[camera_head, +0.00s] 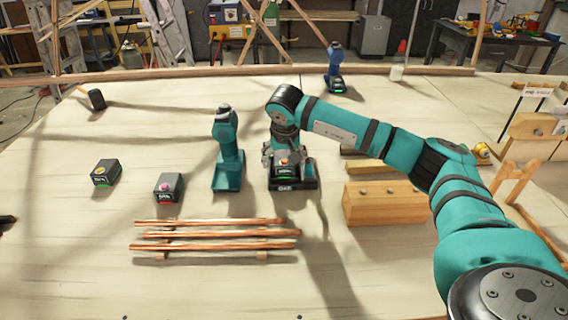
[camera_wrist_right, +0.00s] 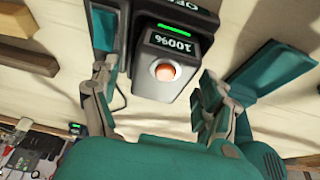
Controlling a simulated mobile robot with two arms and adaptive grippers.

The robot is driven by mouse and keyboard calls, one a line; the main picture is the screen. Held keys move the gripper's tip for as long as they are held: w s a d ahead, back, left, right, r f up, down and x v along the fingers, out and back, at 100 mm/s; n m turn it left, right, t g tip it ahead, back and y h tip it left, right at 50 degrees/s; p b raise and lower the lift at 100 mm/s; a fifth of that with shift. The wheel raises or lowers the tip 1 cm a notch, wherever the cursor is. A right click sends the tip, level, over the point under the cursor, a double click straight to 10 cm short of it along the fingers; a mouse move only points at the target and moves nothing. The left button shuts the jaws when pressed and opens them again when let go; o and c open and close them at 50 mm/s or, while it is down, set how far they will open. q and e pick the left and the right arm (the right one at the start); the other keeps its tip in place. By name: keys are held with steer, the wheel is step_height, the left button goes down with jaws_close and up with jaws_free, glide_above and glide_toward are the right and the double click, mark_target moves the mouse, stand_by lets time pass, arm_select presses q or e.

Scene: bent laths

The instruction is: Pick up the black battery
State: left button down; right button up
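My right gripper (camera_wrist_right: 185,85) is open. A wider dark part with white lettering shows beyond the battery's green light. Two more black batteries stand to the left: one with a yellow button (camera_head: 105,173) and one with a pink button and red light (camera_head: 168,188).
A teal drill (camera_head: 228,155) stands close left of the right gripper. Copper-coloured laths (camera_head: 215,234) lie in front, on small supports. A wooden block (camera_head: 385,204) is to the right. A blue drill (camera_head: 335,68) stands farther back. The table (camera_head: 60,270) is bare at front left.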

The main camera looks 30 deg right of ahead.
steer(key=c, duration=1.4)
steer(key=shift+r, duration=0.2)
